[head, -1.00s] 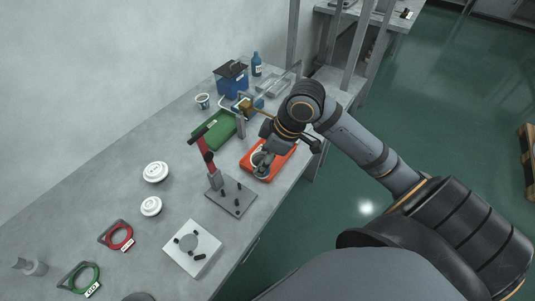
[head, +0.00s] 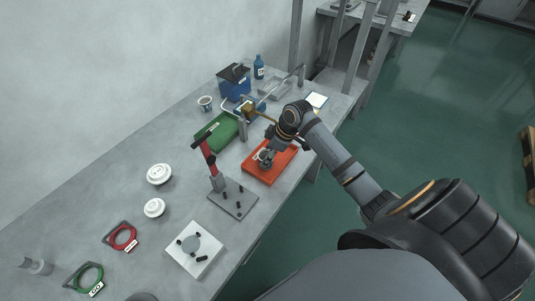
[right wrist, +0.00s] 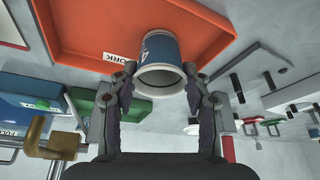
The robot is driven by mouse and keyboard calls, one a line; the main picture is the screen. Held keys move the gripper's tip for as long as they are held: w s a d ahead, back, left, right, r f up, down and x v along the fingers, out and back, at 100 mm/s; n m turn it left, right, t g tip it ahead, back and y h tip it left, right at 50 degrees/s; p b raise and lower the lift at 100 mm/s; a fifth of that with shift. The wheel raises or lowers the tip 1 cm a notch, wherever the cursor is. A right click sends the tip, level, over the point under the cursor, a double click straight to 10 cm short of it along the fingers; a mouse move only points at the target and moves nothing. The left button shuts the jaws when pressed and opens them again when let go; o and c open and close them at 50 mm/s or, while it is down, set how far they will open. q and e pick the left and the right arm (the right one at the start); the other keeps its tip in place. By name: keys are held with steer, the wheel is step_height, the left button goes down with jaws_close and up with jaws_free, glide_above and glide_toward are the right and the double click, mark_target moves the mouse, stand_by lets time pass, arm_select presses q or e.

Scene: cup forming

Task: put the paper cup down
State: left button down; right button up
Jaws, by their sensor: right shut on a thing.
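The paper cup (right wrist: 158,50) is white with a blue band and a number on it. It is between the fingertips of my right gripper (right wrist: 159,76), which is shut on it, with its open mouth facing the wrist camera. The cup is over the orange tray (right wrist: 215,25), marked with a "WORK" label; I cannot tell whether its base touches the tray. In the head view my right gripper (head: 266,160) is over the left part of the orange tray (head: 284,168), and the cup is mostly hidden. My left gripper is out of view.
A red-handled press (head: 209,158) on a grey plate stands just left of the tray. A green tray (head: 214,131), another cup (head: 205,103) and a blue box (head: 234,82) are behind. White discs (head: 159,174) lie left. The right part of the orange tray is clear.

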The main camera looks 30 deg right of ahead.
steer(key=shift+f, duration=0.15)
steer(key=o, duration=0.8)
steer(key=v, duration=1.2)
steer(key=shift+s, duration=0.15)
